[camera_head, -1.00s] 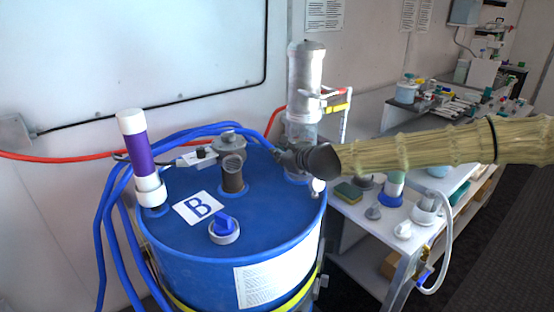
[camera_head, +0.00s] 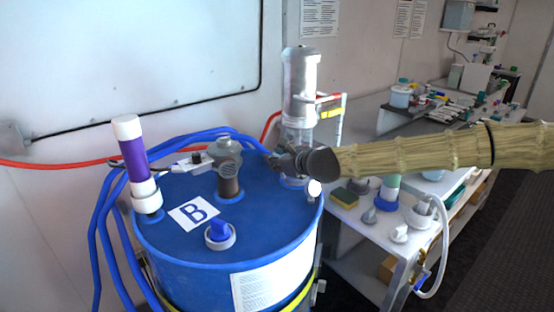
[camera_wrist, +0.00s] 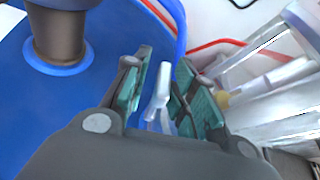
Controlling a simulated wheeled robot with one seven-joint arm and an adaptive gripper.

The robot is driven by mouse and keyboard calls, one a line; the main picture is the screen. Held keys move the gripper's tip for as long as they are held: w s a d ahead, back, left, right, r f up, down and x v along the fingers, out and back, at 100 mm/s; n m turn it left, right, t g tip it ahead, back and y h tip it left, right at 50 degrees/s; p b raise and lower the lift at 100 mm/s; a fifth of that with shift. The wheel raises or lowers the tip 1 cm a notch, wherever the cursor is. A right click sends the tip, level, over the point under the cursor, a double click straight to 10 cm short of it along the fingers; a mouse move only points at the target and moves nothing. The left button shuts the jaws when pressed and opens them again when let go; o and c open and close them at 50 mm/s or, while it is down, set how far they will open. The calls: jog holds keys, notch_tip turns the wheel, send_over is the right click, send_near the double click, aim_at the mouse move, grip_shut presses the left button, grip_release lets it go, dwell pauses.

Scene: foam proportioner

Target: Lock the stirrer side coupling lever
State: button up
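My gripper (camera_head: 280,160) is over the right back part of the blue drum top, beside the tall clear and metal cylinder (camera_head: 300,85). In the wrist view my gripper (camera_wrist: 162,68) is open, its two teal-padded fingers apart. A pale, thin lever-like bar (camera_wrist: 160,95) stands in the gap between the fingers; I cannot tell whether either finger touches it. In the head view this bar is not clearly visible. A grey coupling fitting (camera_head: 224,149) sits on the brown neck (camera_head: 229,186) of the drum, left of my gripper. The brown neck shows at upper left in the wrist view (camera_wrist: 59,34).
The blue drum (camera_head: 185,245) carries a purple and white tube (camera_head: 135,160) and a blue valve knob (camera_head: 218,232). Blue hoses (camera_head: 108,215) loop around its back and left. A cluttered white bench (camera_head: 372,222) stands to the right, under my arm.

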jog(key=shift+w+d+r, duration=0.1)
jog(key=shift+d+r, duration=0.05)
jog(key=shift+r, duration=0.05)
jog(key=shift+d, duration=0.1)
jog(key=v, duration=0.7)
jog(key=shift+s, duration=0.5)
